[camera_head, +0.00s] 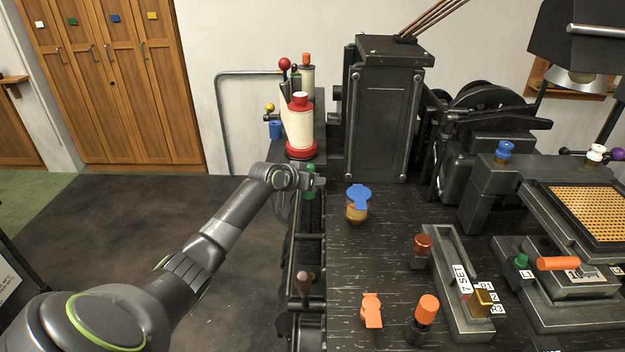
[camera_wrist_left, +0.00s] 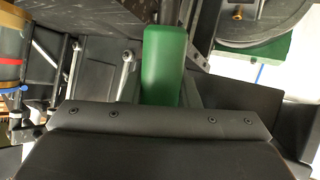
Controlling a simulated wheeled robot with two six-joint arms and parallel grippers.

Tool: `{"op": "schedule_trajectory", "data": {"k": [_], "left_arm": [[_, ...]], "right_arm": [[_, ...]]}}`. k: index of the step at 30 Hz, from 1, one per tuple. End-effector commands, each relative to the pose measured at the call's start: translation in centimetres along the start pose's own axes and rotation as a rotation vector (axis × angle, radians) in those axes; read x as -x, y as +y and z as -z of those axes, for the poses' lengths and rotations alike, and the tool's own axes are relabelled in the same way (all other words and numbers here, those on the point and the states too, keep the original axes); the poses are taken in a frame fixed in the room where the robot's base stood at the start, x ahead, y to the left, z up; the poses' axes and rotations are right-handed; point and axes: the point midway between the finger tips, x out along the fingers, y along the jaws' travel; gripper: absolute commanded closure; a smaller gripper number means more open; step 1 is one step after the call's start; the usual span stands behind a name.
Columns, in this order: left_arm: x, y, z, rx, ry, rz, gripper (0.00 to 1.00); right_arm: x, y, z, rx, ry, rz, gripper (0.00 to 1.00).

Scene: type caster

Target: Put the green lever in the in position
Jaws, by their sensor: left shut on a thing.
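The green lever (camera_head: 310,189) shows as a green grip at the left edge of the machine, just in front of the red-and-white spool. My left gripper (camera_head: 314,179) is shut on the green lever, and its jaws hide part of it. In the left wrist view the green lever's rounded grip (camera_wrist_left: 164,62) stands upright in the middle, beyond the dark gripper body, which hides its lower end. I cannot tell the lever's position marks from these frames. My right gripper is not in view.
The spool (camera_head: 300,125) stands close behind my left gripper. A jar with a blue lid (camera_head: 358,203) sits to the right on the dark bench. A brown-knobbed handle (camera_head: 305,281) is nearer along the same edge. Open floor (camera_head: 130,215) lies to the left.

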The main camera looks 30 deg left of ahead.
Motion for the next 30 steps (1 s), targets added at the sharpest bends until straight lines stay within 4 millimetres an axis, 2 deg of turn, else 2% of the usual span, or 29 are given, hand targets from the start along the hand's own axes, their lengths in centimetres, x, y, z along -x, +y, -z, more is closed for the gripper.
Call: {"op": "schedule_trajectory", "data": {"k": [1, 6, 17, 23, 30], "left_arm": [[0.1, -0.1, 0.3, 0.001, 0.005, 0.001, 0.69], [0.0, 0.0, 0.2, 0.001, 0.004, 0.001, 0.5], [0.5, -0.1, 0.1, -0.001, 0.004, 0.001, 0.5], [2.6, -0.1, 0.1, -0.004, 0.003, 0.002, 0.5], [6.6, -0.1, 0.1, -0.006, 0.003, 0.003, 0.5]], "right_arm": [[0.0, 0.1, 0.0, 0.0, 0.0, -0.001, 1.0], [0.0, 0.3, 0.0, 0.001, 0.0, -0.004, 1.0], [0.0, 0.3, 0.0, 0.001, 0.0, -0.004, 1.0], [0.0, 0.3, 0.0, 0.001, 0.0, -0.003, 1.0], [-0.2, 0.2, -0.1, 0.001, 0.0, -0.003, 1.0]]}}
